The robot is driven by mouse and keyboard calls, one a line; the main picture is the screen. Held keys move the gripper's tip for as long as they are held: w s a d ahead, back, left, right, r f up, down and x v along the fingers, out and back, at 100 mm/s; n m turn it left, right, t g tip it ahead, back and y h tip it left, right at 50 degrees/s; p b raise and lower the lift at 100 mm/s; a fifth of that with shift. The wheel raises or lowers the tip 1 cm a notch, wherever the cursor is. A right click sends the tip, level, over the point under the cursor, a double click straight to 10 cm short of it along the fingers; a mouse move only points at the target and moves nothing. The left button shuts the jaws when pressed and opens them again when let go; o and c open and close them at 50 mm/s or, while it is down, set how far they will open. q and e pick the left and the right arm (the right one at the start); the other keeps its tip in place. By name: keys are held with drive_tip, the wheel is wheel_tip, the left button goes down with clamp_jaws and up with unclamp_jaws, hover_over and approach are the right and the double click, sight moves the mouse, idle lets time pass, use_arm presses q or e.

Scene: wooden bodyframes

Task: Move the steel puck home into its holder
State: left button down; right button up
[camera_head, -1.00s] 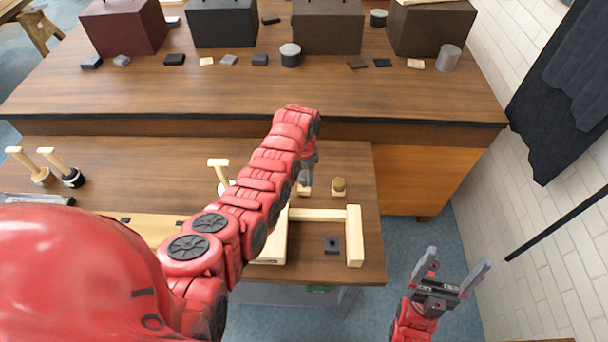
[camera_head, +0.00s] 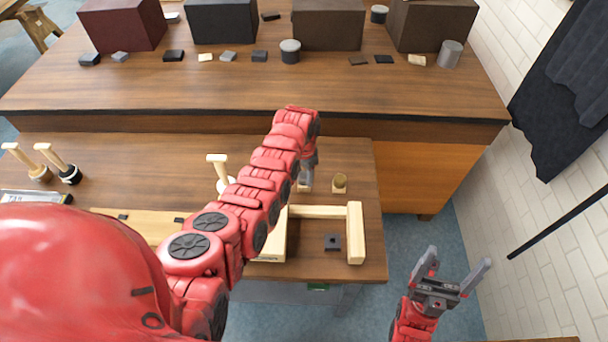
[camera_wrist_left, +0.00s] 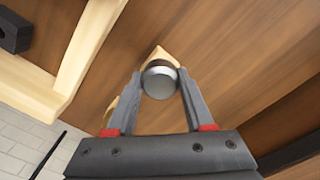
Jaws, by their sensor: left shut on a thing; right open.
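The steel puck (camera_wrist_left: 160,82) is a round grey disc between the fingertips of my left gripper (camera_wrist_left: 158,85) in the left wrist view. The gripper is shut on it. A pale wooden holder (camera_wrist_left: 159,53) shows partly behind the puck; I cannot tell whether the puck touches it. In the head view my left gripper (camera_head: 306,176) points down over this holder (camera_head: 305,188), and the puck is mostly hidden there. My right gripper (camera_head: 448,274) is open and empty, off the table's right side.
A wooden bar frame (camera_head: 355,235) and a dark block (camera_head: 332,242) lie nearer. Wooden-handled tools (camera_head: 55,165) stand at left. Boxes (camera_head: 328,28) line the back bench.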

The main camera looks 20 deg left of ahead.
sight(304, 174)
use_arm(q)
drive_tip(key=shift+f+b, duration=0.35)
drive_tip(key=shift+f, duration=0.1)
drive_tip(key=shift+c, duration=1)
unclamp_jaws()
drive_tip(key=shift+r+b, duration=0.35)
drive_tip(key=shift+r, duration=0.5)
wheel_tip(304, 174, up, 7)
drive_tip(key=shift+w+f+b, duration=0.1)
drive_tip(key=shift+w+b, duration=0.05)
drive_tip(key=shift+b, duration=0.65)
wheel_tip(304, 174, up, 9)
drive_tip(key=p, duration=0.5)
drive_tip(key=shift+f, duration=0.15)
